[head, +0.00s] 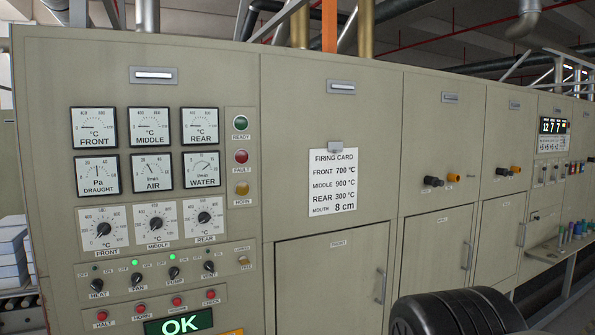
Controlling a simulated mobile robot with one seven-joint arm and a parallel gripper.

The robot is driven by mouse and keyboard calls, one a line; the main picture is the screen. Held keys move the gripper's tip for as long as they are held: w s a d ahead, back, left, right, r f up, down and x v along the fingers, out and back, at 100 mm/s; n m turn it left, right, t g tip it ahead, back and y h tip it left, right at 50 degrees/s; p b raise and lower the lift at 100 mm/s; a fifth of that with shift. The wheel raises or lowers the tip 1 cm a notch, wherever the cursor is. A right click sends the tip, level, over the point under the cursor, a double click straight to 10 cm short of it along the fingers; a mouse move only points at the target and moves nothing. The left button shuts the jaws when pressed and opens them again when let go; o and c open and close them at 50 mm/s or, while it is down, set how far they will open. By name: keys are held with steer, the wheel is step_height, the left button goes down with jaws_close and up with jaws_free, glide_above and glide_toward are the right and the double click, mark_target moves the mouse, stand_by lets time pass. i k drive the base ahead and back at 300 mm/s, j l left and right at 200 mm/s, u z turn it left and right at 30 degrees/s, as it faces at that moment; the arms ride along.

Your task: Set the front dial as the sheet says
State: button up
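The front dial (103,229) is a black knob on a white square scale plate marked °C, labelled FRONT, at the lower left of the beige panel. Its pointer is too small to read surely. The sheet (333,182) is a white firing card on the panel to the right. It reads FRONT 700 °C, MIDDLE 900 °C, REAR 300 °C, MOUTH 8 cm. Beside the front dial are the similar middle dial (155,223) and rear dial (204,217).
Above the dials are several gauges, including a front gauge (94,127). Below are small black switches, such as the heat switch (96,285), red buttons and a green OK display (179,324). Cabinet doors with handles, such as the handle (380,286), lie to the right.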

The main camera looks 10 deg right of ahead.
mark_target(104, 228)
steer(key=z, duration=0.35)
steer(key=u, duration=1.25)
